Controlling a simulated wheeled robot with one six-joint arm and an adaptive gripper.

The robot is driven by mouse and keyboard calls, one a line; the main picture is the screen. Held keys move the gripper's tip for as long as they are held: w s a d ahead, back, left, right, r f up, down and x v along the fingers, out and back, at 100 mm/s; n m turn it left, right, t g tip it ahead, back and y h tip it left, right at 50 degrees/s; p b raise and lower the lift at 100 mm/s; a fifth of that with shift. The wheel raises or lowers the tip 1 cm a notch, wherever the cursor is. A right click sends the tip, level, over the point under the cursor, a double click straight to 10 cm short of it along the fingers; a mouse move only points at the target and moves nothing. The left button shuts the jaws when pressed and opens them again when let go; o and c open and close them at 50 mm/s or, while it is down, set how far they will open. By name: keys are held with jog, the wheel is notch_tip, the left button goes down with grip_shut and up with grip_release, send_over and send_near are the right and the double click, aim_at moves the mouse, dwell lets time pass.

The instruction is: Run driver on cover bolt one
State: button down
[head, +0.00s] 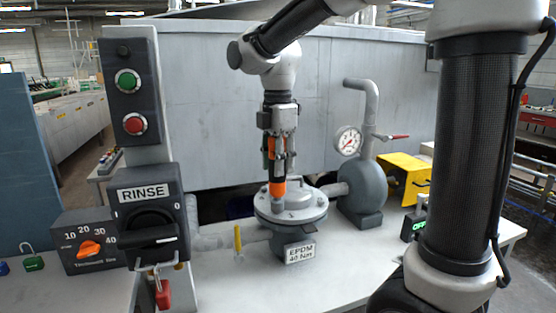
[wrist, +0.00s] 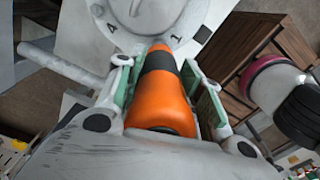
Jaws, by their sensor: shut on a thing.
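My gripper (head: 277,158) is shut on an orange and black driver (head: 278,188), which is held upright with its tip down. The driver's grey lower end meets the left front part of the round grey cover (head: 305,206) of the pump housing. I cannot tell whether it is seated on a bolt. In the wrist view, the driver (wrist: 162,103) lies between the fingers of my gripper (wrist: 157,65). Beyond it is the cover (wrist: 145,15), with marks "4" and "1" near its rim. The driver's tip and the bolt under it are hidden there.
A label "EPDM 40 Nm" (head: 300,253) is on the housing. A yellow-handled valve (head: 238,240) stands to its left, a gauge (head: 348,141) and pipe to its right. The RINSE switch (head: 151,222) with a red padlock (head: 162,293) and a torque dial box (head: 88,242) stand farther left.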

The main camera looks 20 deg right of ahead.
jog(key=shift+f, duration=0.55)
dwell(2.0)
jog(key=shift+r, duration=1.75)
